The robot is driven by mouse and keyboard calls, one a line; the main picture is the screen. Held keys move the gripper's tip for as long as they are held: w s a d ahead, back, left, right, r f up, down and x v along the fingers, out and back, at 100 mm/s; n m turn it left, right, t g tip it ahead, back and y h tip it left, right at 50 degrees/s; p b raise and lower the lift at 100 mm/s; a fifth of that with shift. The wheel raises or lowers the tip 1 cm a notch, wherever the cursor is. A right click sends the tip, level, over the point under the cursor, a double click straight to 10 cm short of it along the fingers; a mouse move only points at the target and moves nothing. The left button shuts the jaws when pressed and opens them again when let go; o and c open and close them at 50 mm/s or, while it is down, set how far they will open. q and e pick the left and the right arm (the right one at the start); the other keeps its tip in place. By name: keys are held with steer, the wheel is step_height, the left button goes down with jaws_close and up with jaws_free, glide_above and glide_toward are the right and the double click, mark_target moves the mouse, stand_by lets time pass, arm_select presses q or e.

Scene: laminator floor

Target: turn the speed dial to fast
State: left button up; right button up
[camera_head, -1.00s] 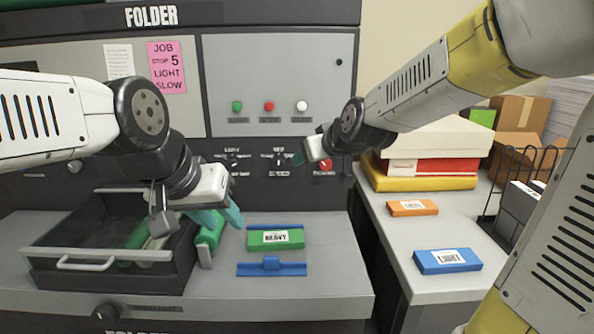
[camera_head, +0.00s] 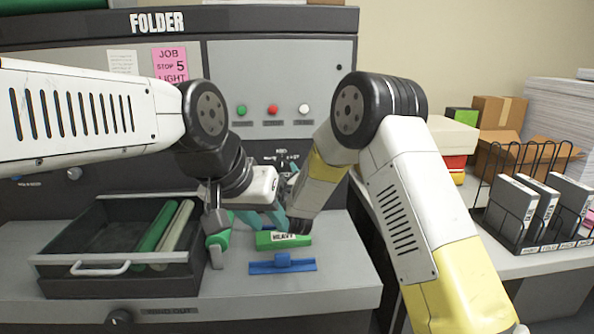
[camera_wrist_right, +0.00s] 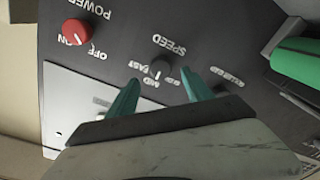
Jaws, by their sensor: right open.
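The speed dial (camera_wrist_right: 162,66) is a small dark knob on the dark panel in the right wrist view, which shows the lettering upside down. Its white mark points toward the MID side, though the exact setting is hard to read. FAST is printed beside it. My right gripper (camera_wrist_right: 162,93) is open, with one teal fingertip on each side of the picture just short of the dial. Contact is not visible. In the head view my right forearm hides most of this gripper.
A red power knob (camera_wrist_right: 77,32) sits near the speed dial. An open drawer (camera_head: 62,259) holds rods at left. A green HEAVY block (camera_head: 268,241) and a blue piece (camera_head: 283,264) lie on the bench. A rack (camera_head: 512,243) of binders stands on the right table.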

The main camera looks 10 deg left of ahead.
mark_target(283, 168)
steer(key=shift+x, duration=2.8)
jaws_close()
